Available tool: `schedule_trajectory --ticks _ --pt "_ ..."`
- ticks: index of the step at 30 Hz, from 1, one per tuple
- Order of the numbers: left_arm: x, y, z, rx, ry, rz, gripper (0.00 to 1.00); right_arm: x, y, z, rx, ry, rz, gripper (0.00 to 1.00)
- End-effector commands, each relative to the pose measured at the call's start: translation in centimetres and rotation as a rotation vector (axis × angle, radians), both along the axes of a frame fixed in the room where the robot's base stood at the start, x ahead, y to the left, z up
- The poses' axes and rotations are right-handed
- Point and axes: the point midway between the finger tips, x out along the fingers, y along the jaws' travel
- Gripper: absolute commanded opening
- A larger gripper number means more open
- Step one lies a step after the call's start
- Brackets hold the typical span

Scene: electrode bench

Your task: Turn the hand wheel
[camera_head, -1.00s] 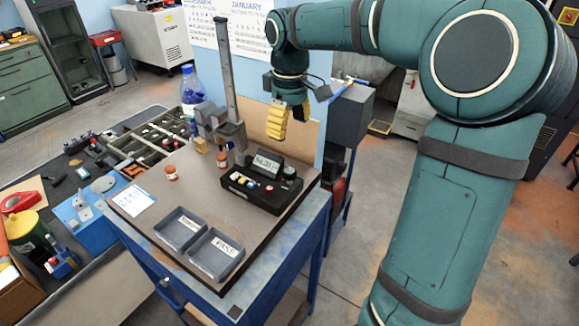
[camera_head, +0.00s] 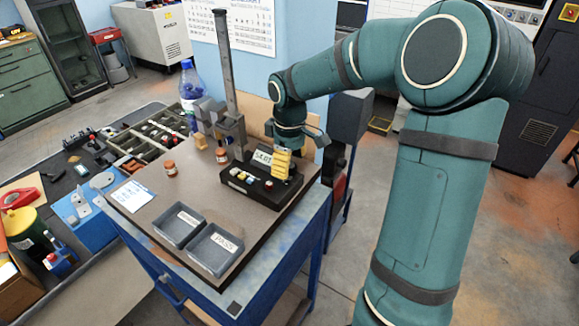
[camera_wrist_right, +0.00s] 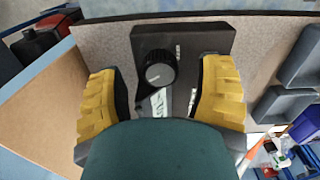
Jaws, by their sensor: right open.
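The hand wheel (camera_wrist_right: 158,66), a dark round knob with a pale pointer mark, sits on a black device with a small display (camera_head: 250,184) on the bench. In the head view the wheel is mostly hidden by my right gripper (camera_head: 282,163). In the right wrist view my right gripper (camera_wrist_right: 160,82) is open, with one yellow finger on each side of the wheel and gaps between fingers and wheel. My palm hides the near part of the device. My left gripper is not in view.
A tall grey post (camera_head: 225,75) stands on the bench behind the device. A blue-capped bottle (camera_head: 190,90) stands behind. The bench board is clear around the white card (camera_head: 132,195).

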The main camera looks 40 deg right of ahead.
Motion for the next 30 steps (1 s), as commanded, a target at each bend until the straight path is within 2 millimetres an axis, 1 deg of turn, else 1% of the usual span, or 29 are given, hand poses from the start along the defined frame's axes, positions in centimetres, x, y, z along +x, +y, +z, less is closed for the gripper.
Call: schedule_trajectory --ticks 1,5,13,14,15,17,18,20,30 --pt "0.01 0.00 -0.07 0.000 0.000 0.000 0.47 -0.03 0.00 -0.51 0.001 0.001 0.000 0.67" --pt "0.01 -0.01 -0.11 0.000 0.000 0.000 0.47 -0.04 0.00 -1.14 0.001 0.001 0.000 0.67" --pt "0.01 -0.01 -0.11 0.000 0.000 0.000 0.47 -0.02 0.00 -1.24 0.000 0.000 0.000 0.67" --pt "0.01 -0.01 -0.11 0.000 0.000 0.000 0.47 -0.02 0.00 -1.24 0.001 0.000 0.000 0.69" --pt "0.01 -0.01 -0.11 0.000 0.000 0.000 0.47 -0.02 0.00 -1.23 0.000 0.000 0.000 0.55" --pt "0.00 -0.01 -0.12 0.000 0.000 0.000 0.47 -0.02 0.00 -1.22 0.000 0.000 0.000 0.34" --pt "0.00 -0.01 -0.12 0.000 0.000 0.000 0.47 -0.02 0.00 -1.22 0.000 0.000 0.000 0.20" --pt "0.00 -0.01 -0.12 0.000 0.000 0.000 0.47 -0.02 0.00 -1.21 0.000 0.000 0.000 0.00" --pt "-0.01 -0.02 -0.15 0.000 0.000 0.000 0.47 -0.01 0.02 -1.21 0.000 0.000 -0.030 0.00"
